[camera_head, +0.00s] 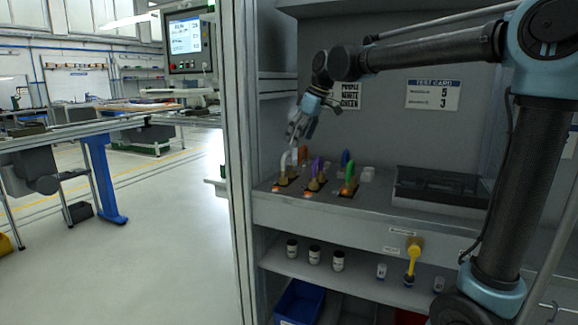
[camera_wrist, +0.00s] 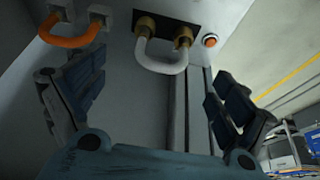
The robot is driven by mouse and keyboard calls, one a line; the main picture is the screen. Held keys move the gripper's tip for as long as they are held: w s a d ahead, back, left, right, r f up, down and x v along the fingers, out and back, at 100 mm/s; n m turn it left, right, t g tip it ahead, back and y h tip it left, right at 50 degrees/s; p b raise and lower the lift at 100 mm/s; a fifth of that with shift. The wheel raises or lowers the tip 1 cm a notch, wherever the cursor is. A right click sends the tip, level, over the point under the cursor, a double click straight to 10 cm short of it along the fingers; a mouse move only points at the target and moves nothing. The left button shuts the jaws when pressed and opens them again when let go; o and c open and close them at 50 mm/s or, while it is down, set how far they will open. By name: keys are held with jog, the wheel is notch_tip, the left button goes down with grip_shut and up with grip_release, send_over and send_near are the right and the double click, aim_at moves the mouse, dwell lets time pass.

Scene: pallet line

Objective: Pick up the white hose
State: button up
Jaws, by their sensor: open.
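The white hose (camera_wrist: 161,66) is a short U-shaped loop plugged into two brass fittings on a black plate in the wrist view. In the head view the white hose (camera_head: 285,162) is at the left end of the row of hoses on the bench. My gripper (camera_head: 299,131) is just above it in the head view, pointing down. In the wrist view my gripper (camera_wrist: 155,105) is open and empty, its two dark blue fingers spread wide. The white hose lies between and beyond them, apart from both.
An orange hose (camera_wrist: 70,39) sits beside the white one in the wrist view. Purple (camera_head: 315,172) and green (camera_head: 349,176) hoses stand to the right on the bench. A red-orange button (camera_wrist: 210,41) is near the white hose. A black tray (camera_head: 440,187) lies further right.

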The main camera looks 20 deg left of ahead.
aim_at(282, 172)
jog(key=x, duration=1)
jog(key=shift+s+a+f, duration=0.1)
jog(key=shift+s+a, duration=0.05)
jog(key=shift+a, duration=0.05)
